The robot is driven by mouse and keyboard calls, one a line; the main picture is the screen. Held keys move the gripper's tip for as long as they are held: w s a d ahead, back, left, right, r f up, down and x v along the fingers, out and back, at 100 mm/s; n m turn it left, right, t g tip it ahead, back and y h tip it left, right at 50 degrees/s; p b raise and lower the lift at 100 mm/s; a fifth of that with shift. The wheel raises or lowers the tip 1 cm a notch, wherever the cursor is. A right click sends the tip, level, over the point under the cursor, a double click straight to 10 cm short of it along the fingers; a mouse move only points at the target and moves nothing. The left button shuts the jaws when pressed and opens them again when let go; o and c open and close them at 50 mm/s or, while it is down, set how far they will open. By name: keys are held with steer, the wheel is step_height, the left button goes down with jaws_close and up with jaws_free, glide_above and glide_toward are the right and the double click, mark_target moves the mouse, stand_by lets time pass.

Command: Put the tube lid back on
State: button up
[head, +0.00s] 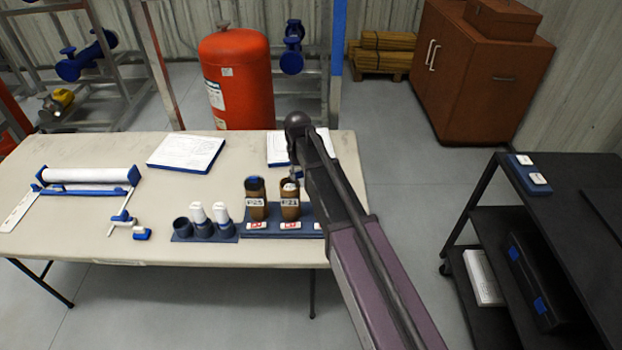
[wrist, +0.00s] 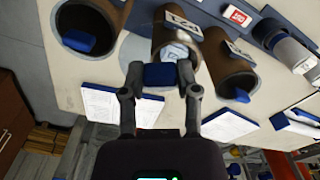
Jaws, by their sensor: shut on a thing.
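My gripper (wrist: 160,72) is shut on a small blue piece (wrist: 159,77), which looks like the tube lid, in the wrist view. It is close to the open mouth of the middle brown tube (wrist: 194,16); I cannot tell whether they touch. Something white shows inside that mouth. The brown tubes to its left (wrist: 120,18) and right (wrist: 222,52) each show a blue piece at the mouth. In the head view, two labelled tubes (head: 256,208) (head: 290,210) stand upright in a blue rack (head: 262,234).
A smaller blue holder (head: 183,238) with white-capped vials stands left of the rack. Papers on blue boards (head: 186,150) lie behind the tubes. A roller frame (head: 88,176) lies on the table's left. A black cart (head: 492,200) stands to the right, apart from the table.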

steer(key=shift+n, duration=0.3)
steer(key=w+a+r, duration=0.1)
steer(key=w+a+r+p, duration=0.1)
steer(key=a, duration=0.1)
steer(key=shift+w+a+r, duration=0.1)
steer(key=shift+w+a, duration=0.2)
steer(key=shift+w, duration=0.05)
steer(key=shift+f+b, duration=2.95)
steer(key=shift+f, duration=0.2)
steer(key=shift+f, duration=0.2)
stand_by(0.4)
steer(key=o, duration=1)
steer(key=shift+c, duration=0.2)
steer(key=shift+o, duration=1.3)
